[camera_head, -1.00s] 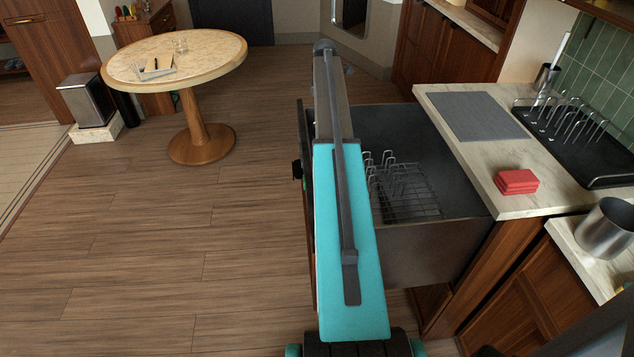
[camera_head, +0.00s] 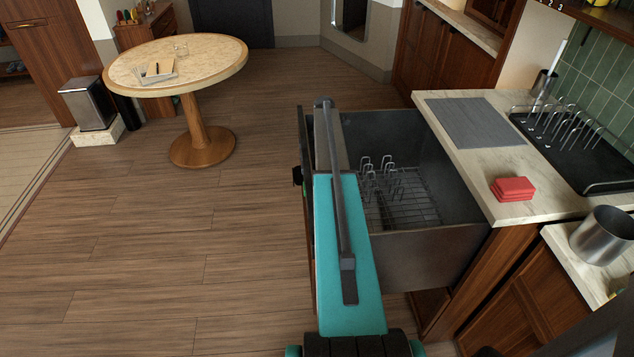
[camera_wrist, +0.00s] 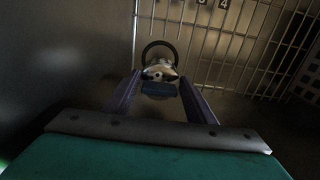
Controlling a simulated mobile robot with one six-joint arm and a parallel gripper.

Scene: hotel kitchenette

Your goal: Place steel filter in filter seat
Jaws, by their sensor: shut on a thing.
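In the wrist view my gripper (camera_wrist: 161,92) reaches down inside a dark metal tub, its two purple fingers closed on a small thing. The held piece, which I take for the steel filter (camera_wrist: 160,72), looks pale and metallic, with a blue part nearer the fingers. A dark round ring (camera_wrist: 158,44), likely the filter seat, shows around and just beyond it. I cannot tell whether the filter touches the ring or is inside it. In the head view the gripper and filter are hidden behind my arm and the tub wall.
The pulled-out tub (camera_head: 425,262) holds a wire rack (camera_head: 405,208) with prongs, close to my gripper on the right. The floor (camera_head: 160,250) on the left is clear.

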